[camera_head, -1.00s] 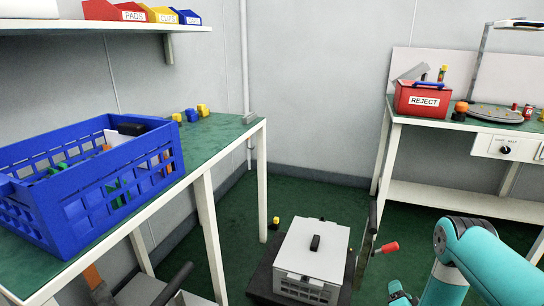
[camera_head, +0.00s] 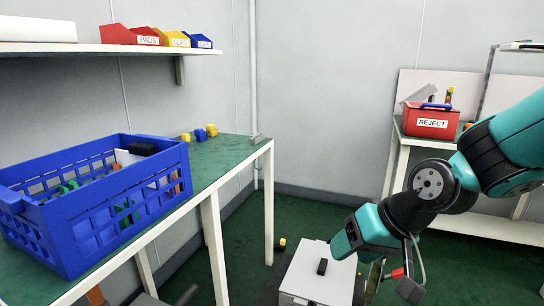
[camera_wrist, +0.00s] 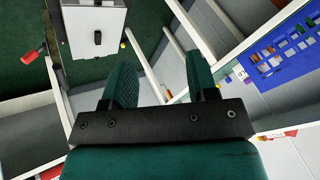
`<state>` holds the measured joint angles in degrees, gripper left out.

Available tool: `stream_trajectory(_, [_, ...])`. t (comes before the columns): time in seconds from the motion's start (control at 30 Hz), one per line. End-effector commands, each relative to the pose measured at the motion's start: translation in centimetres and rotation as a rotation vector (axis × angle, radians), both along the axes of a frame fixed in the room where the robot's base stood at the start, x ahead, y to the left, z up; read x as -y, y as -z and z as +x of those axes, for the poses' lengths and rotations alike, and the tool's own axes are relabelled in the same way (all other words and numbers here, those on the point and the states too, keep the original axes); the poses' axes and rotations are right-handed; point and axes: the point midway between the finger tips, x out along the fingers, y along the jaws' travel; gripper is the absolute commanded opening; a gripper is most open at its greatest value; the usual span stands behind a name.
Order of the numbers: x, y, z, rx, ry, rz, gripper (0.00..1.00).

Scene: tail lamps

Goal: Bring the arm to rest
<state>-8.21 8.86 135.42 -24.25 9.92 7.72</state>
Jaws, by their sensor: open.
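My gripper (camera_wrist: 160,85) is open in the wrist view, with its two dark green fingers apart and nothing between them. In the head view my teal and black arm reaches in from the right edge. Its wrist end hangs in front of the right-hand bench and above the floor, near the white box. The fingers cannot be made out in the head view.
A blue crate (camera_head: 100,228) stands on the left green-topped bench (camera_head: 222,160). A white box (camera_head: 303,275) with a black handle is low on the floor side. A red REJECT bin (camera_head: 430,122) stands on the right bench. A shelf (camera_head: 100,49) with bins hangs upper left.

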Motion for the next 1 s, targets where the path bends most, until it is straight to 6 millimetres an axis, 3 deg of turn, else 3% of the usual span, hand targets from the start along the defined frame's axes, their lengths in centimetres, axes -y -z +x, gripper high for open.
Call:
stream_trajectory(0.03, [-0.4, -1.4, -2.7, -0.014, -0.068, -0.023, 0.53])
stream_trajectory(0.1, [-0.5, -2.5, -6.0, -0.044, -0.155, -0.057, 0.53])
stream_trajectory(0.43, [0.9, -5.1, -18.2, -0.144, -0.466, -0.196, 0.53])
stream_trajectory(0.5, [0.8, -7.6, -17.8, -0.15, -0.46, -0.195, 0.53])
stream_trajectory(0.77, [0.8, -13.9, -17.7, -0.149, -0.457, -0.194, 0.53])
stream_trajectory(1.0, [0.8, -22.8, -17.7, -0.148, -0.456, -0.193, 0.53])
